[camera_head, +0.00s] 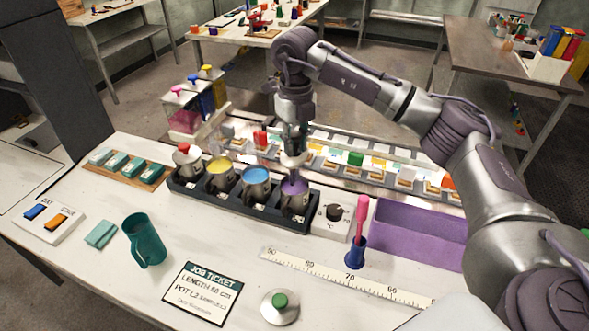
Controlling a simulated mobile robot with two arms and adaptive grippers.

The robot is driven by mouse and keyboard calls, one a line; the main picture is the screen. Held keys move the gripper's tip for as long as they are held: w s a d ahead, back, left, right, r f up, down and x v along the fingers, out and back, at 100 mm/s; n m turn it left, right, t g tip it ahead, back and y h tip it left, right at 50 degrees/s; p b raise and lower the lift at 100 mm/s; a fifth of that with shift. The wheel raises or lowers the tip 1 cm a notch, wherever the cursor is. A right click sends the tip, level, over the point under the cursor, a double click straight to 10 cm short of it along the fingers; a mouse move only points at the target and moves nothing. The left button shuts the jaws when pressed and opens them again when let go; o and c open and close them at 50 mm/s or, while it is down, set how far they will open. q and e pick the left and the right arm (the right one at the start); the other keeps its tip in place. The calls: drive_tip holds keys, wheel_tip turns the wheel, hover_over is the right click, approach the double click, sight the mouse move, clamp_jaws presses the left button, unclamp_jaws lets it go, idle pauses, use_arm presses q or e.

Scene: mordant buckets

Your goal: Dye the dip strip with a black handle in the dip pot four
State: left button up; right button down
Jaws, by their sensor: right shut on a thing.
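A black rack (235,203) holds a row of grey dip pots. The rightmost dip pot (296,202) has purple liquid; to its left are a pot with blue liquid (256,181) and a pot with yellow liquid (220,178). The leftmost pot (186,166) has a red-topped white piece over its mouth. The pots' numbers are too small to read. My right gripper (292,164) points down just above the purple pot and is shut on a thin thing, seemingly the dip strip. Its handle is hidden by the fingers, and its lower end seems to reach the purple liquid. My left gripper is out of view.
A dial unit (328,221) adjoins the rack. A pink-handled tool stands in a blue holder (355,251) beside a purple bin (417,232). A teal mug (144,241), a job ticket (202,290), a ruler (345,280) and a green-knobbed lid (280,308) lie in front. Trays line the back.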

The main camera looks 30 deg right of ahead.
sight(296, 170)
drive_tip(key=shift+f, duration=0.2)
idle(0.4)
drive_tip(key=shift+f+b, duration=2.8)
drive_tip(key=shift+f, duration=1.3)
drive_tip(key=shift+s+d+r, duration=0.2)
drive_tip(key=shift+s+r, duration=0.05)
drive_tip(key=shift+w+a+f, duration=0.1)
drive_tip(key=shift+w+a, duration=0.05)
drive_tip(key=shift+w+a+f, duration=0.15)
drive_tip(key=shift+w+a, duration=0.15)
drive_tip(key=shift+w, duration=0.05)
